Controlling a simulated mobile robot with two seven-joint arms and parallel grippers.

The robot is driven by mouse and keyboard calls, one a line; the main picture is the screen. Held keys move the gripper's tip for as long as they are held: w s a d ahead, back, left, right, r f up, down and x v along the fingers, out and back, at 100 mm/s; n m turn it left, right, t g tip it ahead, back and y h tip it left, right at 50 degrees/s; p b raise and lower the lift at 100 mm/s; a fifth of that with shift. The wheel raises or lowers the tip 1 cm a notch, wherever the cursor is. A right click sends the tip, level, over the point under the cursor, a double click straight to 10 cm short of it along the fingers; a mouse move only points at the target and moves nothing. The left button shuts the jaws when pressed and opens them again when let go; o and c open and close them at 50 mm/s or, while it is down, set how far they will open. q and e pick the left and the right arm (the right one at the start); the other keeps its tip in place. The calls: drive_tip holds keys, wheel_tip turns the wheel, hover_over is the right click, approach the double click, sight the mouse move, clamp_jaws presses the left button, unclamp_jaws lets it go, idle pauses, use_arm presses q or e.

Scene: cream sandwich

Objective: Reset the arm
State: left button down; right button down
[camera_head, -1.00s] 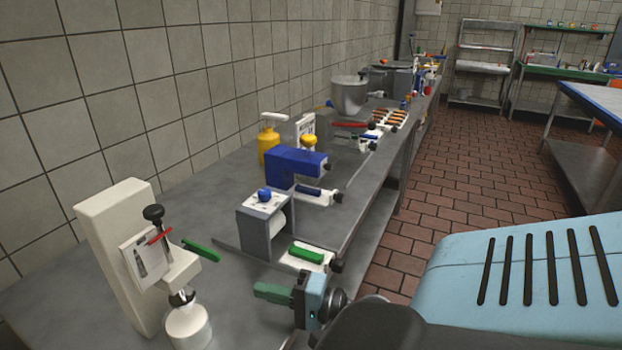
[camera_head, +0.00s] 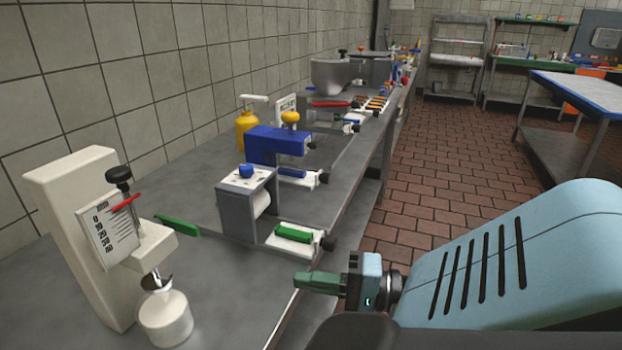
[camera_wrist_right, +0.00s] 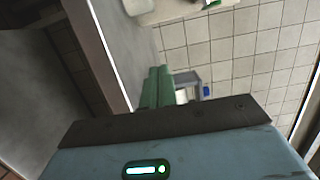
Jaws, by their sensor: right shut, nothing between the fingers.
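My right gripper (camera_head: 316,283) has green fingers and a light-blue body, and it reaches in from the right over the front edge of the steel counter (camera_head: 222,309). Its fingers are shut with nothing between them. In the right wrist view the shut green fingers of my right gripper (camera_wrist_right: 158,88) show near the middle, pointing away from the camera. My right arm (camera_head: 505,265) fills the lower right of the head view. My left gripper is in neither view.
A cream dispenser (camera_head: 85,230) with a white cup (camera_head: 165,318) stands at the near left. A grey device (camera_head: 246,205) with a green handle (camera_head: 294,233) is just beyond my gripper. A blue device (camera_head: 277,146) and a yellow bottle (camera_head: 246,133) stand farther back. The brick floor (camera_head: 440,190) to the right is open.

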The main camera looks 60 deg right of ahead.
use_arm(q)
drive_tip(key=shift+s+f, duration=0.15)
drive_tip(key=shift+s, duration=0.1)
